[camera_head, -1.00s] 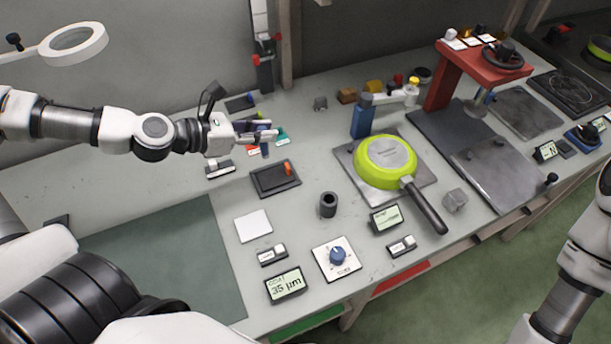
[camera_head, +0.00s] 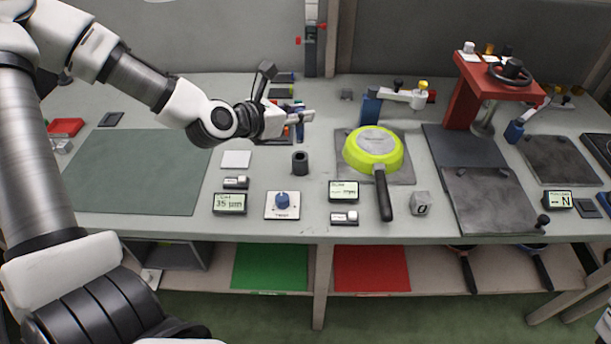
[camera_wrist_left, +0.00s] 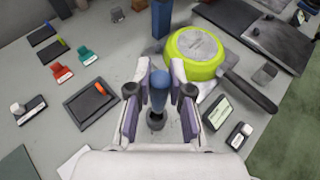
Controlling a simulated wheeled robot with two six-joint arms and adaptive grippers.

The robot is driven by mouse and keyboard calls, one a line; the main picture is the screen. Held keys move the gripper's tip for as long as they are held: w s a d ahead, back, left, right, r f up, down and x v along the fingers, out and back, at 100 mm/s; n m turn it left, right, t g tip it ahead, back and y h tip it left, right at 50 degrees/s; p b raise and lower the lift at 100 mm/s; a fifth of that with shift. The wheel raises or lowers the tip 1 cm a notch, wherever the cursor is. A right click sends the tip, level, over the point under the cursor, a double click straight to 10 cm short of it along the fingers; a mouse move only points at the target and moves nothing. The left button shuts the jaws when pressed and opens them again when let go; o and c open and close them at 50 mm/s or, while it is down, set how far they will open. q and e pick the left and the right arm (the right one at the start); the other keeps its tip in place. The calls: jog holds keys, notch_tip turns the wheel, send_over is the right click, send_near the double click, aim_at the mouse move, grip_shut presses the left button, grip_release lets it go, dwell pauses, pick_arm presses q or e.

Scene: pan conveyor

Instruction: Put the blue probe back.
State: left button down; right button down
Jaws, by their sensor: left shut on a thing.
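My left gripper (camera_head: 309,116) is shut on the blue probe (camera_wrist_left: 158,88), which stands between its fingers in the left wrist view. In the head view the probe (camera_head: 300,121) is mostly hidden by the fingers. A dark round holder (camera_head: 300,162) with a hole in its top stands on the bench, nearer the front than the gripper. In the left wrist view the holder (camera_wrist_left: 155,122) shows just below the probe, between the fingers. The probe appears above the bench; whether its lower end touches anything is unclear. My right gripper is not in view.
A green pan (camera_head: 373,148) lies upside down on a grey plate right of the holder, its handle toward the front. A blue post with a white arm (camera_head: 400,97) stands behind it. Displays (camera_head: 343,191) and a blue knob (camera_head: 282,199) lie in front. A green mat (camera_head: 140,170) is clear.

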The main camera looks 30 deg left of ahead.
pick_arm(q)
notch_tip(320, 180, down, 9)
jog(key=shift+f+b, duration=0.1)
jog(key=shift+b, duration=0.4)
jog(key=shift+w+a, duration=0.15)
jog(key=c, duration=1.1)
grip_release()
jog(key=shift+f, duration=0.1)
jog(key=shift+o, duration=0.2)
